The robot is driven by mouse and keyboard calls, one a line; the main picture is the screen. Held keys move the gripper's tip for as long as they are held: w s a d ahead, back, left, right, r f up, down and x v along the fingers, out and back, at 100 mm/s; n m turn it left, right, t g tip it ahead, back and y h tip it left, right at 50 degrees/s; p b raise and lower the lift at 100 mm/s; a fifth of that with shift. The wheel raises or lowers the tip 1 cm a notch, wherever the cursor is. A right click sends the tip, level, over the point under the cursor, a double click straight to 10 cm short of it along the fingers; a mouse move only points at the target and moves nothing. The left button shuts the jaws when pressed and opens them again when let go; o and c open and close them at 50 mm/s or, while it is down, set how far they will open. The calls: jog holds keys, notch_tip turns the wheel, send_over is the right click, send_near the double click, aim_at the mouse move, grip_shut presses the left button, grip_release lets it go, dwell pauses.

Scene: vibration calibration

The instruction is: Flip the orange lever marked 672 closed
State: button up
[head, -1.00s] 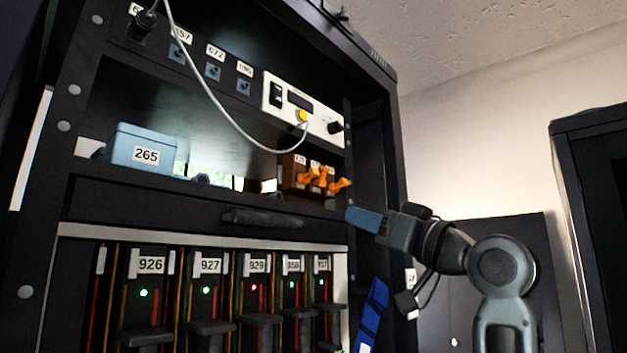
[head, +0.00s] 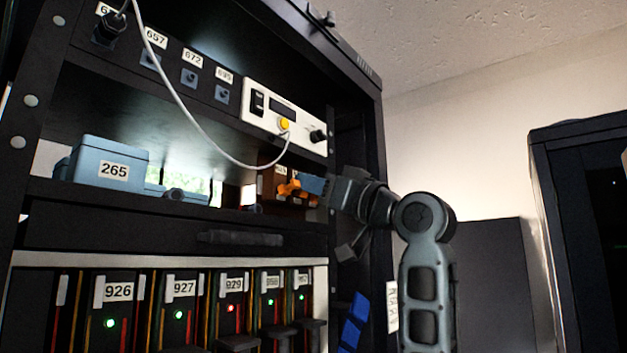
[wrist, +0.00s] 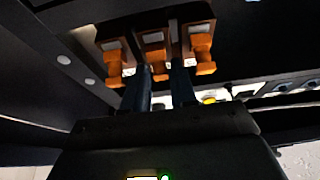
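Orange levers (head: 291,188) stick out of a brown block (head: 266,181) on the rack's middle shelf in the head view, partly hidden by my gripper. The wrist view shows three orange levers side by side: one at left (wrist: 113,68), one in the middle (wrist: 154,66), one at right (wrist: 203,64). Their number labels are not legible, so I cannot tell which is 672. My gripper (wrist: 160,88) is open and empty, its two dark fingers apart. The fingertips are at the levers, one on each side of the middle lever in the picture. Contact cannot be told.
A blue box marked 265 (head: 109,165) stands at the shelf's left. A white panel with a yellow knob (head: 284,124) is above the levers, and a grey cable (head: 190,110) hangs in front. Numbered modules (head: 118,291) fill the rack below. The rack's right post is close to my arm.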

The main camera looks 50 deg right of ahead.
jog(key=shift+w, duration=0.1)
grip_shut()
dwell(0.3)
jog(key=shift+w+r+g, duration=0.15)
jog(key=shift+r+g, duration=0.1)
jog(key=shift+g, duration=0.7)
jog(key=shift+w+r+g, duration=0.1)
jog(key=shift+r+g, duration=0.15)
jog(key=shift+g, duration=0.7)
grip_release()
